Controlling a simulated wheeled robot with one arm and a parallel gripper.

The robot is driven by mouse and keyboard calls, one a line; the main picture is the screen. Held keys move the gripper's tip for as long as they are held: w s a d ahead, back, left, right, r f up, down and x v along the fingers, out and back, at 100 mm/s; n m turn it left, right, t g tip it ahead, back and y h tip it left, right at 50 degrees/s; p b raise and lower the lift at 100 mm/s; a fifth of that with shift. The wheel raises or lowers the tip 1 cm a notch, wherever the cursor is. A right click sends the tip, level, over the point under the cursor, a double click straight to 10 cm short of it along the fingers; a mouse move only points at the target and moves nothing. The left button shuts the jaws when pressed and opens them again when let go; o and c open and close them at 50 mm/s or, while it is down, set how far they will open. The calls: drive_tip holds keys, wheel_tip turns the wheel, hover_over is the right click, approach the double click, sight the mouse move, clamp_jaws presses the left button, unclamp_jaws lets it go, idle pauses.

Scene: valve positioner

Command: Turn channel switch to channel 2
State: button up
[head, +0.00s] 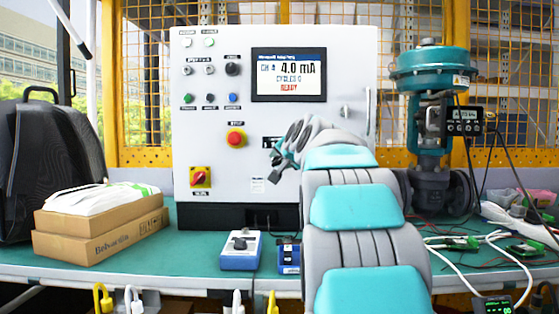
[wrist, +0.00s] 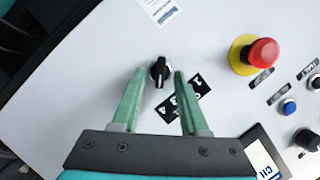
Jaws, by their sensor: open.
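The channel switch, a small black rotary knob with a light pointer line (wrist: 159,71), shows on the panel in the wrist view. My gripper (wrist: 159,77) is open, and its two green fingertips appear on either side of the knob. I cannot tell whether they touch it. A black label plate (wrist: 186,101) sits beside the knob, partly hidden by a finger. In the head view my gripper (head: 281,158) is in front of the panel and the knob is hidden.
A red emergency button (head: 236,138) and a red-yellow rotary switch (head: 200,178) are on the panel to the left. A teal valve (head: 434,120) stands on the right. Cardboard boxes (head: 100,235) and a small blue-white device (head: 240,250) are on the bench.

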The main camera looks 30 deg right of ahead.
drive_tip(key=shift+w+d+f, duration=0.1)
drive_tip(key=shift+w+f, duration=0.05)
drive_tip(key=shift+w, duration=0.25)
clamp_jaws()
